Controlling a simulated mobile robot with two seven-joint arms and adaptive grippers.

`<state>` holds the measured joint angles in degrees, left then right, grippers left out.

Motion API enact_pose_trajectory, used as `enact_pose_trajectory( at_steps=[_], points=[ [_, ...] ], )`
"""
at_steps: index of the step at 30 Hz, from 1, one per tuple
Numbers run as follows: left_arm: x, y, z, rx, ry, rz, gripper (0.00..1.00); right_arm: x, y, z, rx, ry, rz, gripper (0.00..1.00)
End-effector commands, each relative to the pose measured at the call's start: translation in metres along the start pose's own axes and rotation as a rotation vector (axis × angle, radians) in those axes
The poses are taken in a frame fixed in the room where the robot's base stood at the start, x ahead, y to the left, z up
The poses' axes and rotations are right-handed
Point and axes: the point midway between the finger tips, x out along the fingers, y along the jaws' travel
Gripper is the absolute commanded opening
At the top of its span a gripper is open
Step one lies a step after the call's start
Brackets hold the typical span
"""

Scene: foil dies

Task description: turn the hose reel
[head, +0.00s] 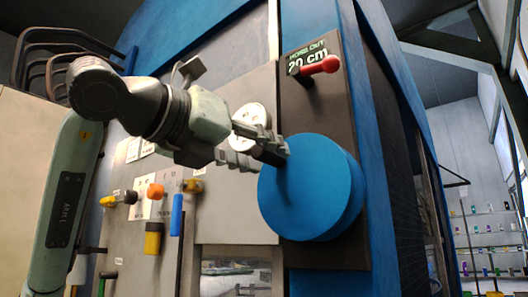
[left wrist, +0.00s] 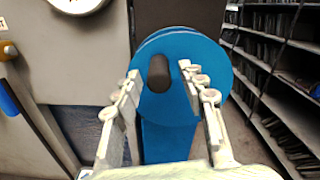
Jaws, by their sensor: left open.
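The hose reel is a blue round drum (head: 305,190) on a dark panel of the machine in the head view. It also fills the upper middle of the left wrist view (left wrist: 205,88). A dark rounded handle (left wrist: 158,73) stands out from its face, off centre. My left gripper (head: 273,160) reaches in from the left at the reel's upper left edge. In the left wrist view my left gripper (left wrist: 159,70) is open, with one finger on each side of the handle. Gaps show between the fingers and the handle; depth is hard to judge. My right gripper is not in view.
A sign reading about 20 cm out (head: 308,56) and a red-knobbed lever (head: 320,66) are above the reel. A round white gauge (head: 251,122) is behind my gripper. Orange, yellow and blue handles (head: 177,215) stick out at lower left. Shelves (head: 490,240) stand far right.

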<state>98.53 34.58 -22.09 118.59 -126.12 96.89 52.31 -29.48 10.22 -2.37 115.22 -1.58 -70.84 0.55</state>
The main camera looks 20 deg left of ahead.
Motion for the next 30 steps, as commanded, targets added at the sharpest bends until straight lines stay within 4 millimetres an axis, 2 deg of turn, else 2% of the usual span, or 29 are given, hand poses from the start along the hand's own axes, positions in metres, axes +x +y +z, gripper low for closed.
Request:
enact_pose_trajectory(
  at_steps=[3, 11, 21, 30],
  points=[
    [0.0074, -0.0001, -0.0004, 0.001, 0.002, 0.0, 0.41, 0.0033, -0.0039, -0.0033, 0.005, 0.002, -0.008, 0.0],
    [0.0089, 0.0, -0.0005, 0.001, 0.0, 0.0, 0.41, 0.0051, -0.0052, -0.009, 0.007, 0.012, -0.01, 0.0],
    [0.0085, 0.0, -0.0004, 0.001, 0.0, 0.0, 0.0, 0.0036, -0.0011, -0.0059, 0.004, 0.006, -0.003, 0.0],
    [0.0085, 0.0, -0.0004, 0.001, 0.0, 0.0, 0.0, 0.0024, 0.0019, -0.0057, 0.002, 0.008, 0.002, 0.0]
  ],
)
